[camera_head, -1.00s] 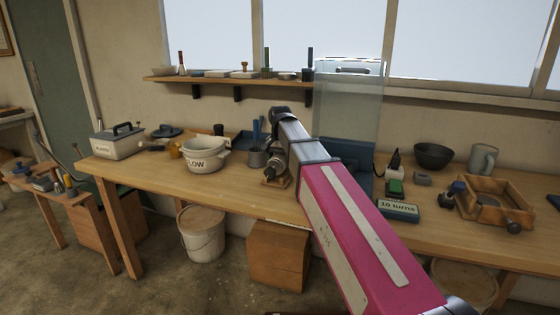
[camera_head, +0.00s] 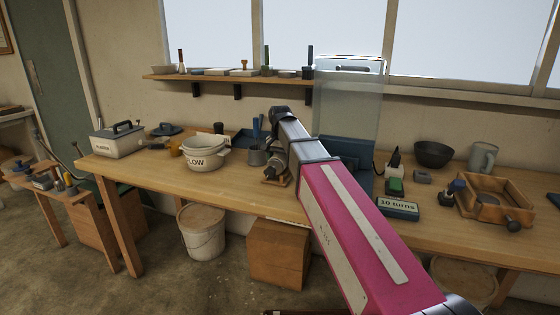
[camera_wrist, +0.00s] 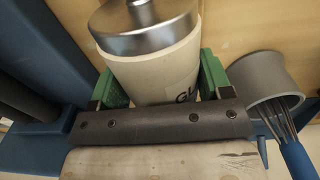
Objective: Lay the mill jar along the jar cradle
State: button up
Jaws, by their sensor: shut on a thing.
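The mill jar (camera_wrist: 155,75) is a cream cylinder with a shiny metal lid (camera_wrist: 145,28) and dark letters starting "GL" in the wrist view. My gripper (camera_wrist: 163,88) is shut on it, with a green pad on each side. In the head view the gripper end (camera_head: 280,155) is over the bench, and my pink arm hides most of it and the jar.
A grey tool cup (camera_wrist: 262,82) stands close right of the jar. A blue unit (camera_head: 350,155) with a clear screen (camera_head: 345,105) stands behind my arm. A white bowl (camera_head: 202,156) stands left.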

jog(key=shift+f, duration=0.8)
dwell(1.9)
jog(key=o, duration=1.6)
jog(key=shift+o, duration=0.2)
jog(key=shift+r, duration=0.15)
jog(key=shift+r, duration=2.85)
